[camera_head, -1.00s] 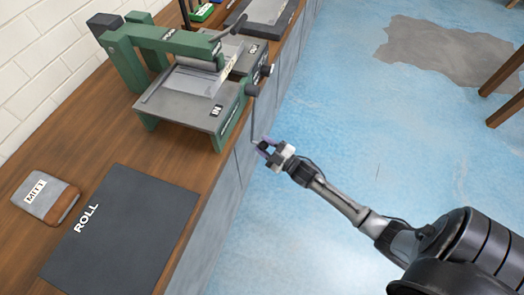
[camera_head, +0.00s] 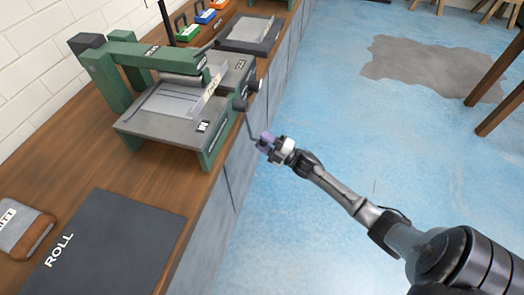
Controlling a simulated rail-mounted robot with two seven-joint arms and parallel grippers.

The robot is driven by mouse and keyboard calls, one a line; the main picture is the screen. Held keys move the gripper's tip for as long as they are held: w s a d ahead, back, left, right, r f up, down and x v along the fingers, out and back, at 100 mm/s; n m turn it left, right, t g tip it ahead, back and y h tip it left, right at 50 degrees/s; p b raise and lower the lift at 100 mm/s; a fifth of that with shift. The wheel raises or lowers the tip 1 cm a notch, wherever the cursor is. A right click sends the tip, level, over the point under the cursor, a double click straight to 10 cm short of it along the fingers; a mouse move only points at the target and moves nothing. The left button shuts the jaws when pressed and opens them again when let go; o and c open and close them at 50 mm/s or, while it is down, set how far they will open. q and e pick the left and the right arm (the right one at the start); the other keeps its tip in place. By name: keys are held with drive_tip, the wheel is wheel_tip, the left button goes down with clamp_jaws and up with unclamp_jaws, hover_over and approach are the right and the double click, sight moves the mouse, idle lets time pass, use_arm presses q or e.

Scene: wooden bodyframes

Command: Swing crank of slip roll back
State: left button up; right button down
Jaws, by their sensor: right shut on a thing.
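The slip roll (camera_head: 165,124) is a green-framed machine with a grey bed, standing on the wooden bench at the upper left. Its crank (camera_head: 248,122) sticks out on the right side, with a dark hub and a thin arm hanging down past the bench edge. My right gripper (camera_head: 265,143) is shut on the crank's handle at the lower end of that arm. The fingers hide most of the handle. A light sheet piece with a label (camera_head: 212,84) stands at the rolls. My left gripper is not in view.
A dark mat marked ROLL (camera_head: 110,245) lies on the wooden bench (camera_head: 75,165) in front of the machine. A grey and brown labelled block (camera_head: 22,228) is at the left. A dark tray (camera_head: 250,33) and several coloured items lie behind. The blue floor (camera_head: 310,230) is open.

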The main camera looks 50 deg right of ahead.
drive_tip(key=w+d+r+n+y+b, duration=0.2)
drive_tip(key=d+r+n+b, duration=0.1)
drive_tip(key=d+n, duration=0.1)
drive_tip(key=w+d+r+n+g+y+b, duration=0.1)
drive_tip(key=w+d+r+n+y+b, duration=0.1)
drive_tip(key=d+n, duration=0.3)
drive_tip(key=shift+w+d+r+n+g+y+b, duration=0.3)
drive_tip(key=shift+r+n+b, duration=0.3)
drive_tip(key=shift+r+n, duration=0.2)
drive_tip(key=shift+r, duration=0.15)
idle(0.3)
drive_tip(key=c, duration=1.1)
unclamp_jaws()
drive_tip(key=o, duration=0.3)
